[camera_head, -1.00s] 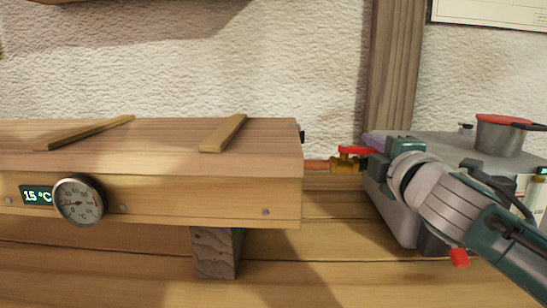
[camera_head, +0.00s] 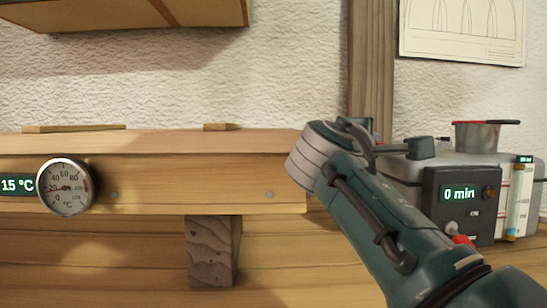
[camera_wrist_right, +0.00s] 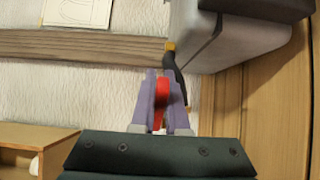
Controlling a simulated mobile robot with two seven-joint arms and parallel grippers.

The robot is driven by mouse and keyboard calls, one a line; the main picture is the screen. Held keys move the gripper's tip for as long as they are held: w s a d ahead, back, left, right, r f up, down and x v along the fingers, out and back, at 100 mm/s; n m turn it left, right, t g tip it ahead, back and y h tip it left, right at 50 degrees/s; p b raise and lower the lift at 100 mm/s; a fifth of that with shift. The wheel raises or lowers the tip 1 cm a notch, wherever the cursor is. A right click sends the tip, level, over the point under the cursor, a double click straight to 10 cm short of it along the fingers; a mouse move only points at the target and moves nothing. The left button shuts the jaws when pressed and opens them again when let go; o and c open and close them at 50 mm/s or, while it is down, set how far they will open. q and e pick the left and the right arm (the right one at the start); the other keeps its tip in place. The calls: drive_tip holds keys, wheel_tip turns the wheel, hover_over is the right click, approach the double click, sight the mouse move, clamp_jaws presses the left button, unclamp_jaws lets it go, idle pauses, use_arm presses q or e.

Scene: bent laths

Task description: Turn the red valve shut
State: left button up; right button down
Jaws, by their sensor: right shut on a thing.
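The red valve handle (camera_wrist_right: 160,104) shows in the right wrist view between the purple fingers of my right gripper (camera_wrist_right: 162,98). The fingers are shut on it. In the head view my right wrist and forearm cover the valve, so its brass body and the handle's angle there are hidden. In the wrist view the fingers hide part of the handle, and I cannot tell how far it is turned. My left gripper is in neither view.
A wooden post (camera_head: 370,60) rises behind.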

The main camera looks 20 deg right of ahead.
drive_tip(key=shift+s+f, duration=0.1)
idle(0.5)
drive_tip(key=c, duration=0.9)
unclamp_jaws()
